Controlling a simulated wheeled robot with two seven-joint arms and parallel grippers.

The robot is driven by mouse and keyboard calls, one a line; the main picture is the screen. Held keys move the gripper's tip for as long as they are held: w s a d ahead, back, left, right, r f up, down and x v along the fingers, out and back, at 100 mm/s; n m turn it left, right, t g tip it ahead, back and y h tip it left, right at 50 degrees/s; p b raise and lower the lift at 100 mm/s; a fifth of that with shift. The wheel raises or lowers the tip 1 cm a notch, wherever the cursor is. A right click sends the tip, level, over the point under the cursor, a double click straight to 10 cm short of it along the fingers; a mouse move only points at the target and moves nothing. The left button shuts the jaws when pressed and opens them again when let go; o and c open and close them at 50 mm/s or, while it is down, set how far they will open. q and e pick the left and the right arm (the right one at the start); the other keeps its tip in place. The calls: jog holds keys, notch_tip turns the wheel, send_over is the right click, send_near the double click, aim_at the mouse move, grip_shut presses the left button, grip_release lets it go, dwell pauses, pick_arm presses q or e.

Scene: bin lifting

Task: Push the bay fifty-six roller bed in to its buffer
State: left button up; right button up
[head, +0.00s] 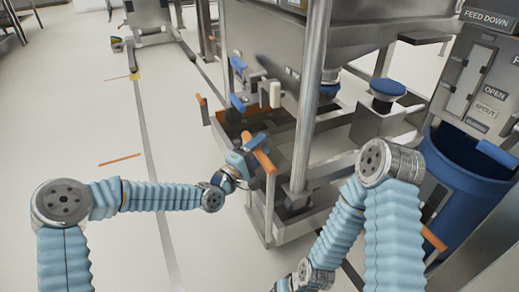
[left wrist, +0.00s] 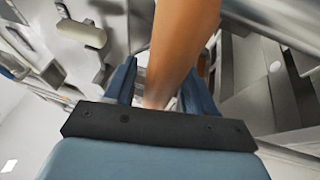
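A low metal frame (head: 269,208), apparently the roller bed, stands under the big steel hopper. It has an orange handle (head: 264,158) at its near corner and another orange handle (head: 202,101) farther back. My left gripper (head: 246,152) is at the near handle. In the left wrist view its two blue fingers (left wrist: 160,88) stand either side of an orange bar (left wrist: 180,45), with a small gap showing on the left. The rollers and any bay number cannot be made out. My right arm runs to the bottom edge; its gripper is out of the picture.
A steel post (head: 308,90) rises just right of the near handle. A blue drum (head: 460,180) and a panel marked FEED DOWN, OPEN and SPOUT (head: 482,80) stand at the right. The pale floor (head: 80,140) at the left is clear, with a grey line and orange marks.

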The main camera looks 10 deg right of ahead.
pick_arm(q)
jog(key=p+v, duration=0.1)
jog(key=v, duration=1.3)
